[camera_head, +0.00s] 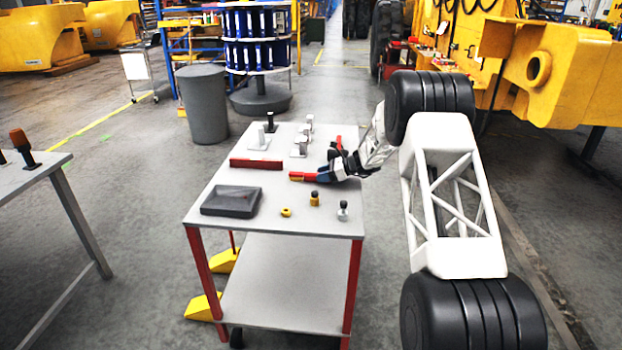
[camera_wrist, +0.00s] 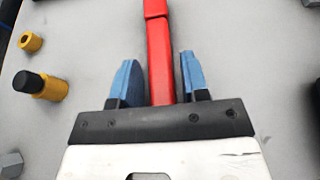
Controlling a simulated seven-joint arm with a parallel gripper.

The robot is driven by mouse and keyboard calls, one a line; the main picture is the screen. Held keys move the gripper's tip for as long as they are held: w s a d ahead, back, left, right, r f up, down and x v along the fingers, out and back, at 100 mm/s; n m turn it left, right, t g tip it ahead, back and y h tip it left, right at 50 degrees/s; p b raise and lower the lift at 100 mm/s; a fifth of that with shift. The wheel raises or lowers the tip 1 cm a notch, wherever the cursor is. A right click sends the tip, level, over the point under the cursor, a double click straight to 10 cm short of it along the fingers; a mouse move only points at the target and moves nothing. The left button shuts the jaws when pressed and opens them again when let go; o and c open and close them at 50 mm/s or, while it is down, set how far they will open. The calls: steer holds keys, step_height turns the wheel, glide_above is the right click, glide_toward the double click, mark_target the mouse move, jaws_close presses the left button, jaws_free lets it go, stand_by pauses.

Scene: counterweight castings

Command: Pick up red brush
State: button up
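The red brush (camera_wrist: 159,55) lies on the grey table top, a long red handle running up out of the top of the wrist view. In the head view its red end (camera_head: 303,176), with a yellowish lower edge, sticks out left of my gripper (camera_head: 324,174). My gripper (camera_wrist: 158,82) is open, its two blue fingers on either side of the handle. Gaps show between the handle and both fingers. The rest of the brush is hidden behind the gripper in the head view and cut off in the wrist view.
The table (camera_head: 270,222) also holds a red bar (camera_head: 257,164), a dark tray (camera_head: 231,201), a yellow ring (camera_head: 286,212), a yellow piece with a dark top (camera_head: 314,199), a grey piece (camera_head: 343,211) and light metal blocks (camera_head: 299,147).

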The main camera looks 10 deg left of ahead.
jaws_close()
steer(key=shift+r, duration=0.15)
steer(key=shift+r, duration=4.85)
steer(key=shift+d, duration=0.1)
steer(key=shift+d+f, duration=0.35)
steer(key=shift+d, duration=0.55)
steer(key=shift+d+f, duration=0.3)
steer(key=shift+d, duration=0.65)
steer(key=shift+d+f, duration=0.35)
steer(key=shift+d, duration=0.55)
steer(key=shift+f, duration=0.1)
steer(key=shift+f, duration=3.25)
